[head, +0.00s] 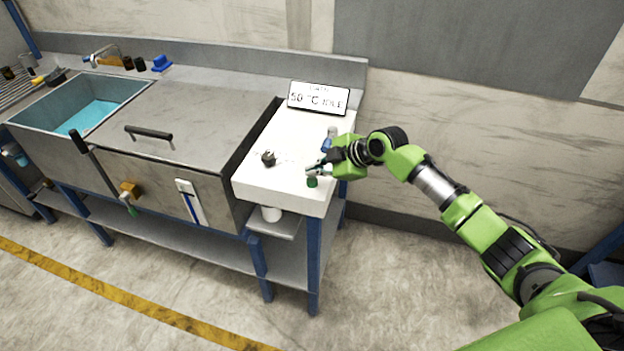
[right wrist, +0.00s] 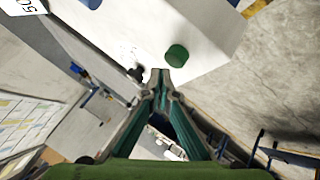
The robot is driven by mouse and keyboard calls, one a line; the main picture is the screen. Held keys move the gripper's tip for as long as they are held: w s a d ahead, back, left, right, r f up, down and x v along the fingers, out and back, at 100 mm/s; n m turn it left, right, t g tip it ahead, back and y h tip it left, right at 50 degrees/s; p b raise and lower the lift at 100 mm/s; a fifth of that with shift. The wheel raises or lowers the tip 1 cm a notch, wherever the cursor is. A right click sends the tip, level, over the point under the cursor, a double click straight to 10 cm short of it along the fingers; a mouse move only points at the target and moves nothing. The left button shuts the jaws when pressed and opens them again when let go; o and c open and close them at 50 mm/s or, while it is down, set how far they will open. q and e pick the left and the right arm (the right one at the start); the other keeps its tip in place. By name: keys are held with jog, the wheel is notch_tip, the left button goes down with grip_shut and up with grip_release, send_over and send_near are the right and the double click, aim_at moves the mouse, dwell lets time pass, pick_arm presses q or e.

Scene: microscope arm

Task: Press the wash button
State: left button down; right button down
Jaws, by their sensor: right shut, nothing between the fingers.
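A white control box (head: 262,186) stands at the right end of the steel bench. On its top near the front right corner is a green round button (head: 312,182); no label on it is readable. The green button also shows in the right wrist view (right wrist: 177,55), just beyond my fingertips. My right gripper (head: 314,170) is shut and empty, close to the green button in the head view. In the right wrist view its fingertips (right wrist: 160,76) appear beside the button with a small gap; I cannot tell the height between them. My left gripper is not in view.
A black knob (head: 268,158) and a blue part (head: 327,144) are also on the box. A display sign (head: 318,98) reading 50 °C IDLE stands behind. Left are a steel lid with a handle (head: 148,132) and a basin (head: 100,107) with blue liquid. Floor in front is clear.

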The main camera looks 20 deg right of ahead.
aim_at(314, 181)
dwell(0.4)
jog(key=shift+f+b, duration=0.35)
jog(key=shift+f, duration=0.05)
jog(key=shift+f+b, duration=0.45)
jog(key=shift+f, duration=0.15)
dwell(0.6)
jog(key=shift+r, duration=0.1)
jog(key=shift+r+p, duration=0.7)
jog(key=shift+r, duration=0.15)
jog(key=shift+r, duration=0.15)
notch_tip(314, 181, up, 5)
jog(key=p, duration=0.3)
jog(key=shift+p, duration=0.4)
